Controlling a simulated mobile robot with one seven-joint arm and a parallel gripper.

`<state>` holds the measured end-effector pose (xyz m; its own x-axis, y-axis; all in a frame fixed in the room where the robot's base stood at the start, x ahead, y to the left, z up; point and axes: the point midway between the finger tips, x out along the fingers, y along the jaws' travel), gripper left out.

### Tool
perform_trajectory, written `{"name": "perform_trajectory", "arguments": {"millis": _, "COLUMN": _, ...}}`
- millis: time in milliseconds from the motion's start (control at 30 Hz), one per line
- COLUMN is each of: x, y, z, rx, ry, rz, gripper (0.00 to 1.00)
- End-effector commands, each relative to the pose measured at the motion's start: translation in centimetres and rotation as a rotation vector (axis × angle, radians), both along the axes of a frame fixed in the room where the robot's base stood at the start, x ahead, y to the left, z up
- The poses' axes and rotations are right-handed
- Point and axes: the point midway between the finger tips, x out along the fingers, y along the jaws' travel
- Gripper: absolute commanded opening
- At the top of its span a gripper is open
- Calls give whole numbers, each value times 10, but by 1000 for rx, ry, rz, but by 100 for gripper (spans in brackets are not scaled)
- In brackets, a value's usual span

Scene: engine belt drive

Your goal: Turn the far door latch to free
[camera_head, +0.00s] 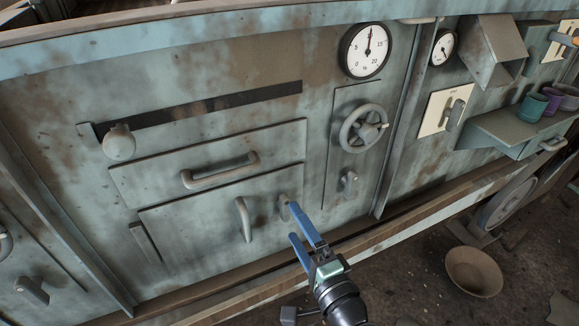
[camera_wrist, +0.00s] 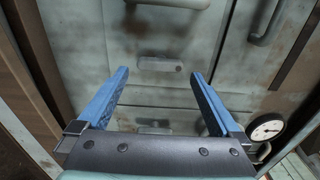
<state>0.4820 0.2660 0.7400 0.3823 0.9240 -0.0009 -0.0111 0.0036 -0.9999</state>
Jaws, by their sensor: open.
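A small grey latch (camera_head: 284,207) sits on the panel, just right of the lower door (camera_head: 205,222) with its vertical handle (camera_head: 243,220). My gripper (camera_head: 294,222) is in front of this latch, its blue fingers open and partly covering it. In the wrist view, a grey latch block (camera_wrist: 160,64) lies crosswise between and beyond the two fingertips (camera_wrist: 158,73). I see no finger closed on it, and cannot tell whether either touches it. A second latch (camera_head: 349,183) is on the narrow panel to the right, under the handwheel.
A handwheel (camera_head: 363,128) and a large gauge (camera_head: 366,50) are to the upper right. A drawer handle (camera_head: 220,171) and a round knob (camera_head: 119,143) are to the left. A wooden ledge (camera_head: 340,247) runs below the panel. A bowl (camera_head: 474,271) lies on the floor.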

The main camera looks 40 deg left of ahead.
Motion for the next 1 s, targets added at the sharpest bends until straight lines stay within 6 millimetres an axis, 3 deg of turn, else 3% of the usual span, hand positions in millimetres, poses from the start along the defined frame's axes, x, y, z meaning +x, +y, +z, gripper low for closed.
{"name": "perform_trajectory", "arguments": {"millis": 200, "x": -18, "y": -46, "z": 1, "rx": 0, "ry": 2, "rz": -5, "gripper": 100}}
{"name": "perform_trajectory", "arguments": {"millis": 400, "x": -29, "y": -71, "z": 1, "rx": 0, "ry": 1, "rz": -1, "gripper": 100}}
{"name": "perform_trajectory", "arguments": {"millis": 1000, "x": -32, "y": -77, "z": 0, "rx": 0, "ry": 0, "rz": 0, "gripper": 100}}
